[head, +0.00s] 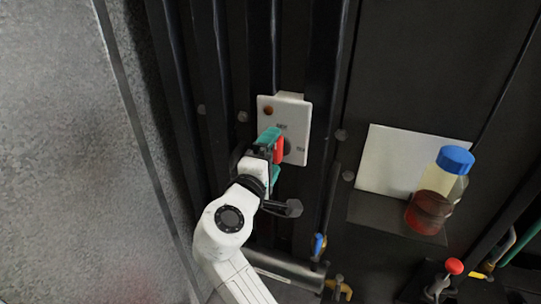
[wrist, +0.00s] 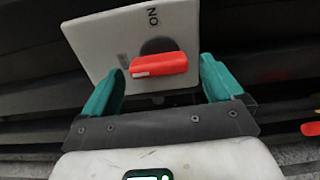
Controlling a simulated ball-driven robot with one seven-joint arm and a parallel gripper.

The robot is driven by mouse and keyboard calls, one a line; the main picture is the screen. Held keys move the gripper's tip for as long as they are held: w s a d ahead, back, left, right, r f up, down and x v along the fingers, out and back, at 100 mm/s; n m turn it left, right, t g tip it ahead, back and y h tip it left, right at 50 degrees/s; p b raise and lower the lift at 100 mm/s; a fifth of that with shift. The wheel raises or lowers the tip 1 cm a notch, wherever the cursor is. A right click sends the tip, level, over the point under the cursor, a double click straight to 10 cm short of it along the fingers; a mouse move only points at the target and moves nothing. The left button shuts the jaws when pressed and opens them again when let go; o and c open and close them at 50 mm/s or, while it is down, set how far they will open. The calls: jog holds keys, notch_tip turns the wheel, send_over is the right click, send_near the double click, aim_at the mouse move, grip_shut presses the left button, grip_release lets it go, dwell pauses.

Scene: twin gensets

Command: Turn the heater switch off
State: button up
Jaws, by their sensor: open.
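The heater switch is a red handle (head: 279,150) on a dark round base, mounted on a pale plate (head: 298,115). The handle stands roughly upright in the head view. In the wrist view the red handle (wrist: 158,64) lies crosswise, and the word ON is on the plate (wrist: 100,38) above it, off the handle's long axis. Other lettering is too small or covered to read. My gripper (head: 272,156) is at the plate with its teal fingers open. The handle shows between the fingertips, with a visible gap to the right finger; contact is not clear.
Dark vertical bars flank the plate closely. To the right, a bottle with a blue cap (head: 455,160) stands on a small dark shelf (head: 375,215). Below are a blue valve handle (head: 319,246) and a red knob (head: 454,266). A grey speckled panel (head: 70,150) fills the left.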

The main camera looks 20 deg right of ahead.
jog(key=b+v, duration=0.2)
jog(key=v, duration=0.8)
jog(key=shift+s+a, duration=0.25)
jog(key=s+d+f+m+g+y, duration=0.25)
jog(key=s+d+f+g, duration=0.2)
jog(key=d+f, duration=0.5)
jog(key=s+d+f+m+g+y, duration=0.25)
jog(key=s+d+f, duration=0.35)
jog(key=f, duration=0.6)
jog(key=s+f+m+g+y, duration=0.2)
jog(key=s+f, duration=0.4)
jog(key=s, duration=0.4)
jog(key=s+f+m+g+y, duration=0.3)
jog(key=s+f, duration=0.3)
jog(key=s, duration=0.5)
jog(key=shift+s+d+f+m+g+y, duration=0.15)
jog(key=shift+d+f+m+g+y, duration=0.25)
jog(key=shift+y, duration=0.4)
